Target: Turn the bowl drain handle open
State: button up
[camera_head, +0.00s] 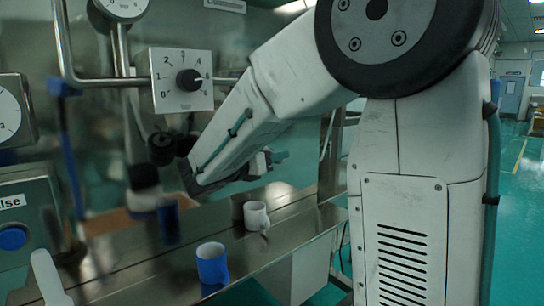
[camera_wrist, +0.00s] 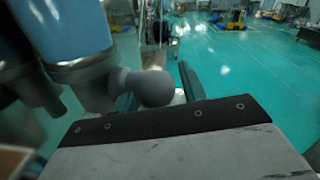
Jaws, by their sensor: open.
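In the wrist view a grey ball-ended handle (camera_wrist: 152,88) sticks out to the right from a metal part below a blue body. It looks like the drain handle, but the bowl itself is not clearly seen. My gripper (camera_wrist: 160,84) is open, with one teal finger on each side of the ball end in the picture. The ball looks closer to the left finger, and I cannot tell if they touch. In the head view my gripper (camera_head: 277,156) shows small and partly hidden behind my arm, above the metal bench.
A metal bench (camera_head: 140,270) carries a blue cup (camera_head: 212,264) and a white mug (camera_head: 256,215). A dial panel (camera_head: 181,80) with a black knob and gauges stand at the left. A metal pipe runs along the panel. Open teal floor (camera_wrist: 235,55) lies beyond.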

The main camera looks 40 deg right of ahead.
grip_shut()
jog(key=y, duration=0.5)
jog(key=shift+g, duration=0.4)
jog(key=shift+a+f+m+y, duration=0.1)
jog(key=shift+m+y, duration=0.2)
jog(key=shift+y, duration=1.5)
